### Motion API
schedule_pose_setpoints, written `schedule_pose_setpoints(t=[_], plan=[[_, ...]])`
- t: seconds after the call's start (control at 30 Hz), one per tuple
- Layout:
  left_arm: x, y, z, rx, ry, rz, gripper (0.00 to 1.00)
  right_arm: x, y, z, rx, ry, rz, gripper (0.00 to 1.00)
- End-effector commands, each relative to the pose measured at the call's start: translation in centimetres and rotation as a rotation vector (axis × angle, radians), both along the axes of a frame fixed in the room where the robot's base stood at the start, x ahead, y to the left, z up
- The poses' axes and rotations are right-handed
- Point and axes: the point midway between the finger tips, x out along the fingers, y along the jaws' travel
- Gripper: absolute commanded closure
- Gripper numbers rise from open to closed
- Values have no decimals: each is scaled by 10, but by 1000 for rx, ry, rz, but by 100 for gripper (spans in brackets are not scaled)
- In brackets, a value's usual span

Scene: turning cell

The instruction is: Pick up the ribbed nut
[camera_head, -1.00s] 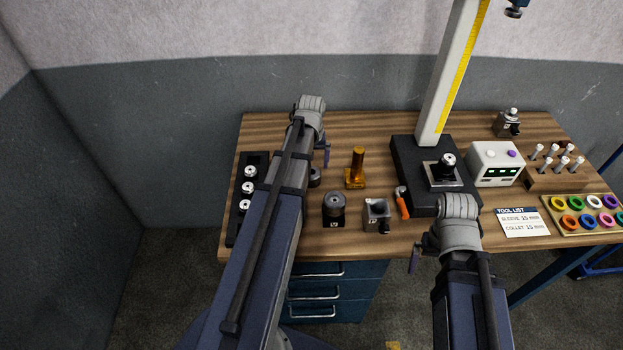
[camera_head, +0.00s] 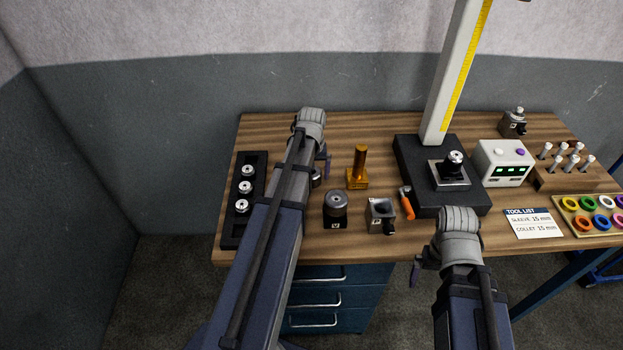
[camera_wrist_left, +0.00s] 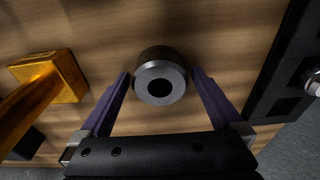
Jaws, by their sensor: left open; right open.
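The ribbed nut, a dark round ring with a bright metal top face and a central hole, shows in the left wrist view (camera_wrist_left: 160,84). It stands on the wooden table between the two purple fingers of my left gripper (camera_wrist_left: 162,76), with a gap on each side. The gripper is open; the fingers do not visibly touch the nut. In the head view the nut (camera_head: 316,178) is mostly hidden beside my left wrist; its ribs cannot be made out. My right gripper (camera_head: 418,268) is at the table's front edge, open and empty, its fingers partly hidden.
A brass post on a square base (camera_head: 358,172) stands right of the nut. A dark round part on a block (camera_head: 335,208), a grey block with a bore (camera_head: 380,214) and an orange-handled tool (camera_head: 407,205) lie nearby. A black tray (camera_head: 233,228) with metal parts is on the left.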

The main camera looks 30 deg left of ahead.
Motion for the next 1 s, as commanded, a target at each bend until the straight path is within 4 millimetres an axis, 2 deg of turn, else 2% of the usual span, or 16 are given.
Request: schedule_pose_setpoints(t=[0.07, 0.83, 1.0], plan=[[0, 0, 1, 0, 0, 0, 0, 0, 0, 1, 0, 0, 0, 0], [0, 0, 1, 0, 0, 0, 87, 0, 0, 1, 0, 0, 0, 0], [0, 0, 1, 0, 0, 0, 88, 0, 0, 1, 0, 0, 0, 0]])
